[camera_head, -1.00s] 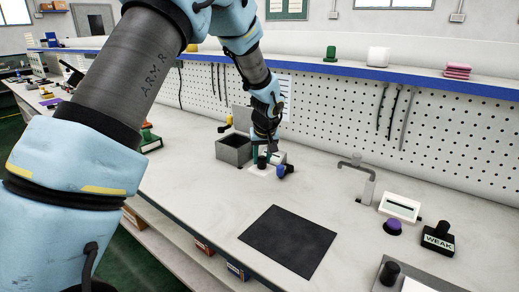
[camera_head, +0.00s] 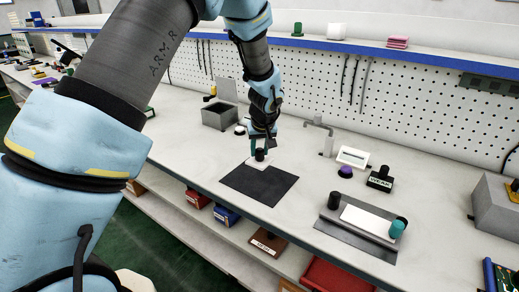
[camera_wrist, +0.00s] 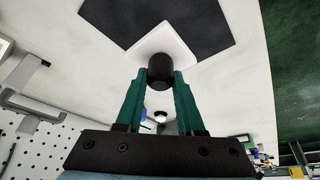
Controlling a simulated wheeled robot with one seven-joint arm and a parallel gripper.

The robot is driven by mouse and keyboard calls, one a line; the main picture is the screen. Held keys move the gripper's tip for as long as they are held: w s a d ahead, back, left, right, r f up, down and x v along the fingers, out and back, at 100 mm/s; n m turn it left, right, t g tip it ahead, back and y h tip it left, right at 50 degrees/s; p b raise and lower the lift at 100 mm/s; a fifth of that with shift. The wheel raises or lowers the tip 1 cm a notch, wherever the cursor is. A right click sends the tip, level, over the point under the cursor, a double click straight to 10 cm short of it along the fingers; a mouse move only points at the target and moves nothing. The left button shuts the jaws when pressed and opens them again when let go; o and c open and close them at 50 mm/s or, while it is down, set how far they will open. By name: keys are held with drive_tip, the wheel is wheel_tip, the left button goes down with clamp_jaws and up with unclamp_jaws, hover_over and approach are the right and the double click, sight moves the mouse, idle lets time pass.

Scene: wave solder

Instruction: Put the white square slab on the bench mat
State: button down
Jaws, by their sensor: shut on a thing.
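The white square slab (camera_head: 256,165) has an upright black knob (camera_wrist: 160,68) on top. My gripper (camera_head: 259,151) is shut on this knob, one green finger on each side in the wrist view (camera_wrist: 160,78). The black bench mat (camera_head: 262,187) lies flat on the bench. The slab (camera_wrist: 176,42) overlaps the mat's rear edge in both views, partly over the mat and partly over bare bench. I cannot tell whether it touches the mat or hangs just above it. My gripper hides part of the slab in the head view.
A grey open box (camera_head: 219,117) stands behind to the left. A tap (camera_head: 326,135), a white framed block (camera_head: 353,157), a purple knob (camera_head: 345,172) and a "WEAK" stamp (camera_head: 380,180) stand to the right. A grey tray (camera_head: 340,235) lies at the front right.

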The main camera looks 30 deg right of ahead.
sight(260, 161)
wheel_tip(260, 161, down, 6)
drive_tip(key=b, duration=0.5)
drive_tip(key=shift+b, duration=0.35)
drive_tip(key=shift+f+b, duration=0.4)
drive_tip(key=shift+f, duration=0.1)
idle(0.4)
drive_tip(key=shift+c, duration=2.2)
unclamp_jaws()
drive_tip(key=shift+r, duration=0.15)
drive_tip(key=b+v, duration=0.2)
drive_tip(key=v, duration=0.8)
drive_tip(key=shift+s+r, duration=0.15)
drive_tip(key=shift+r, duration=0.05)
drive_tip(key=shift+a, duration=0.1)
